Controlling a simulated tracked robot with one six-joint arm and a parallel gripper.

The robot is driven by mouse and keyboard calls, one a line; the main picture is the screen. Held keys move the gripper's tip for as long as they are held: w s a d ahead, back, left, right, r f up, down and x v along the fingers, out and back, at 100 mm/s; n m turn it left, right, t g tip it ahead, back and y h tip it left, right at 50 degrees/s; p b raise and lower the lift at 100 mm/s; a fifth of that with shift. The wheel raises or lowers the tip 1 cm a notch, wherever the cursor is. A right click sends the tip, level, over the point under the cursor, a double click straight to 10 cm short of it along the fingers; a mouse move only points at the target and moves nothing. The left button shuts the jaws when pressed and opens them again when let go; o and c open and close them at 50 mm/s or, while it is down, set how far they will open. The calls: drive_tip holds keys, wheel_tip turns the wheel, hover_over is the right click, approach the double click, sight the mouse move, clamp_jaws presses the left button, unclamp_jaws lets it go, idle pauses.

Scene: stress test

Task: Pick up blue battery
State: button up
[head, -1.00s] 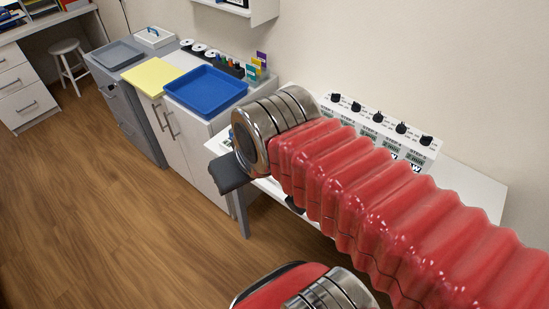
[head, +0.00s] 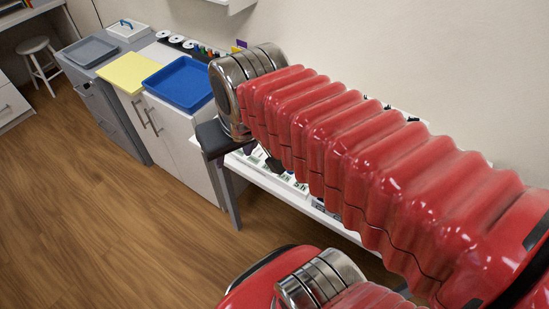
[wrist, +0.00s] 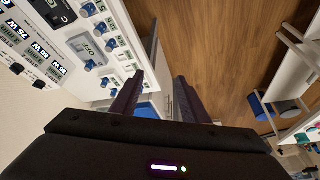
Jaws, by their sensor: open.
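I cannot make out a blue battery for certain in either view. In the wrist view my gripper (wrist: 158,88) has its two dark fingers apart, with nothing held between them. It is beside a white panel (wrist: 95,50) with switches, blue-tipped knobs and printed labels. A blue patch (wrist: 147,110) shows partly behind the left finger; I cannot tell for sure what it is. In the head view my red ribbed arm reaches over the white bench and hides much of it.
In the head view a blue tray (head: 182,83), a yellow pad (head: 127,73) and a grey tray (head: 88,51) lie on the cabinets at left. A white bench (head: 270,186) runs under my arm. Wooden floor (head: 95,215) is clear.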

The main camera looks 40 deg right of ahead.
drive_tip(key=w+d+f+m+g, duration=0.2)
drive_tip(key=w+d+f+m, duration=0.1)
drive_tip(key=d, duration=0.5)
drive_tip(key=w+d+f+m+g, duration=0.2)
drive_tip(key=w+d+f+m, duration=0.1)
drive_tip(key=d, duration=0.6)
drive_tip(key=shift+w+f+g, duration=0.4)
drive_tip(key=shift+w+f, duration=0.45)
drive_tip(key=shift+w, duration=0.4)
drive_tip(key=shift+f, duration=0.15)
wheel_tip(320, 180, down, 8)
drive_tip(key=shift+a+f, duration=0.1)
drive_tip(key=shift+f, duration=0.2)
drive_tip(key=shift+w+f, duration=0.15)
drive_tip(key=shift+f, duration=1.1)
drive_tip(key=shift+w+f, duration=0.1)
drive_tip(key=shift+f, duration=1.15)
